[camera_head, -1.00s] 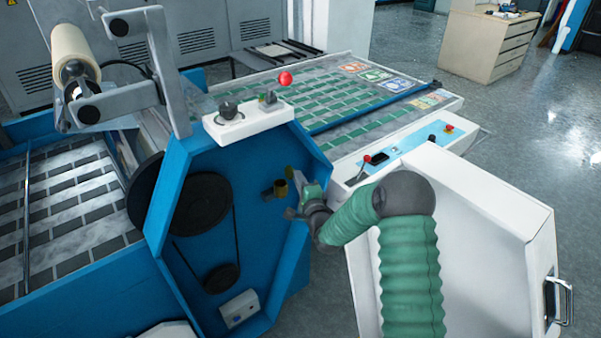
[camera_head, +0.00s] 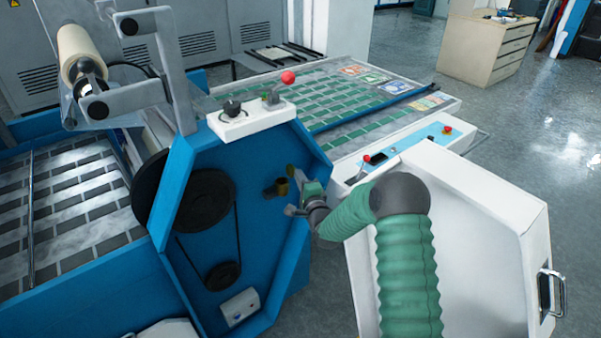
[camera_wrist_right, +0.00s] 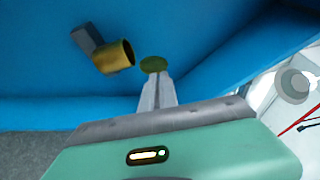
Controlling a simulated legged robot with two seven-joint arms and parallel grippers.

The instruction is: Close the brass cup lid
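The brass cup (camera_head: 282,187) is fixed by a dark bracket to the inner wall of the blue machine housing. In the right wrist view the cup (camera_wrist_right: 116,56) lies sideways to the picture, with its mouth toward the lid. The round brass lid (camera_head: 290,171) stands open beside the mouth; the lid (camera_wrist_right: 153,64) also shows in the wrist view, just beyond my fingertips. My right gripper (camera_wrist_right: 160,78) has its fingers together, with the tips at or very near the lid; I cannot tell whether they touch it. My left gripper is not in view.
The blue housing (camera_head: 262,235) holds a belt on two black pulleys (camera_head: 222,275). Its raised rim surrounds the cup area. A white open door (camera_head: 470,230) stands right of it, behind my right arm. A white control box (camera_head: 250,121) sits on the top edge.

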